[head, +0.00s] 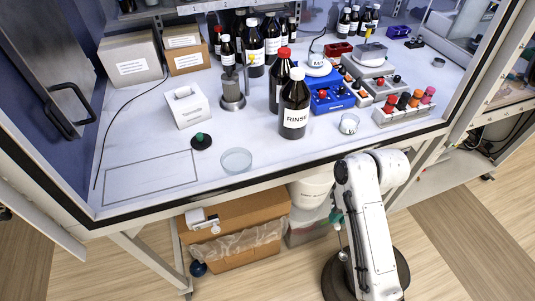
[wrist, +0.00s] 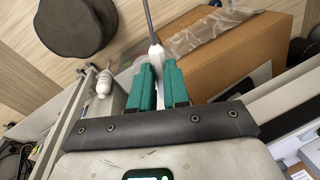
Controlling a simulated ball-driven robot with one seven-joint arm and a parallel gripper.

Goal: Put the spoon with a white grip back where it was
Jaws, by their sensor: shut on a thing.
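My gripper (wrist: 160,85) has teal fingers and is shut on the white grip of the spoon (wrist: 157,54). The spoon's thin grey shaft runs away from the fingers to the top edge of the wrist view, where its end is cut off. In the head view, my gripper (head: 336,216) shows as a small patch of teal beside my white arm, below the bench's front edge. A thin part of the spoon (head: 342,240) seems to hang under it, partly hidden by my arm.
The white bench (head: 270,170) carries a RINSE bottle (head: 294,108), a glass dish (head: 236,161), a small white-rimmed cup (head: 349,124), a blue rack (head: 332,97) and a tissue box (head: 186,107). An open cardboard box (head: 235,242) with a plastic liner stands below. The bench's front left is mostly clear.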

